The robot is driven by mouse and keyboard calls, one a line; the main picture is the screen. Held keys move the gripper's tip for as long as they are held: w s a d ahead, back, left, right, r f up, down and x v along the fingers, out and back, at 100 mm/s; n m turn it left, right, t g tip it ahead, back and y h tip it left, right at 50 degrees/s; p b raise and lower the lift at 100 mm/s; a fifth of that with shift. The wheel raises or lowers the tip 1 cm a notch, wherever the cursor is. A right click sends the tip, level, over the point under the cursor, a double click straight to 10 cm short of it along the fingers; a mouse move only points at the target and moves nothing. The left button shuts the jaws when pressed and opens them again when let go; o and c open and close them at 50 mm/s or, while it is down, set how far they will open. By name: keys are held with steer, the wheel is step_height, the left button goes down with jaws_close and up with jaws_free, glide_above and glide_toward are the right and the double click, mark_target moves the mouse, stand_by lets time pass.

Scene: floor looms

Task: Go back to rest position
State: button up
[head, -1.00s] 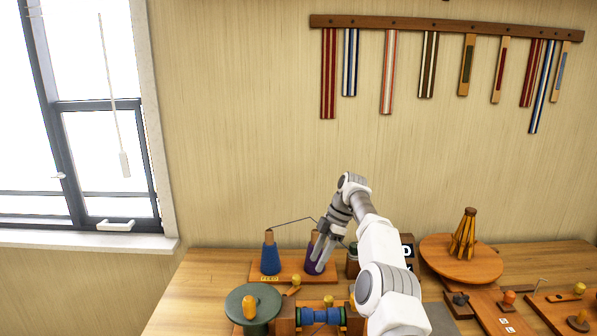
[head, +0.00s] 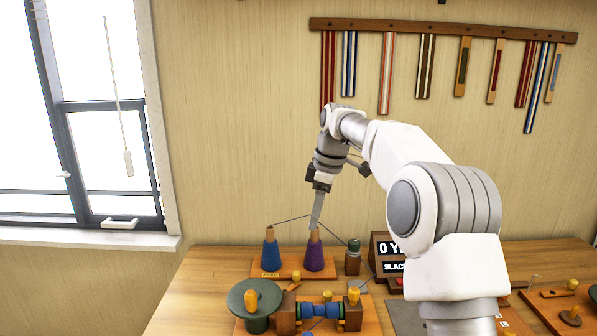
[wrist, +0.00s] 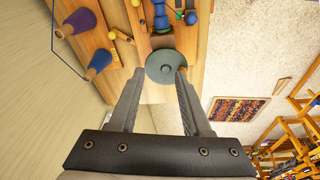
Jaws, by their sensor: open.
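My gripper (head: 314,226) points down, its fingertips just above the purple cone spool (head: 314,255) in the head view. The wrist view shows my gripper (wrist: 159,72) with its fingers apart and nothing between them. The blue cone spool (head: 270,257) stands left of the purple one on the same wooden base. Both spools also show at the upper left of the wrist view, the purple (wrist: 80,21) and the blue (wrist: 99,63). A thin thread runs above the spools; whether it touches my fingers I cannot tell.
A green disc (head: 243,300) with an orange knob and a blue roller (head: 322,312) stand at the table's front. A sign (head: 388,262) is partly hidden by my arm. Strips hang from a wall rack (head: 440,29). A window (head: 100,120) is at left.

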steer(key=s+d+r+m+t+h, duration=0.1)
steer(key=s+d+r+m, duration=0.25)
steer(key=s, duration=0.65)
steer(key=s+d+r+m+t+h, duration=0.15)
steer(key=s+r+m, duration=0.25)
steer(key=s, duration=0.5)
steer(key=s+d+f+m+t, duration=0.1)
steer(key=s+d+f+m, duration=0.1)
steer(key=s, duration=0.7)
steer(key=s+d+f+m+t+p, duration=0.1)
steer(key=s+d+f+m, duration=0.2)
steer(key=s, duration=0.6)
step_height(320, 180, down, 2)
steer(key=m, duration=0.3)
steer(key=shift+f, duration=0.15)
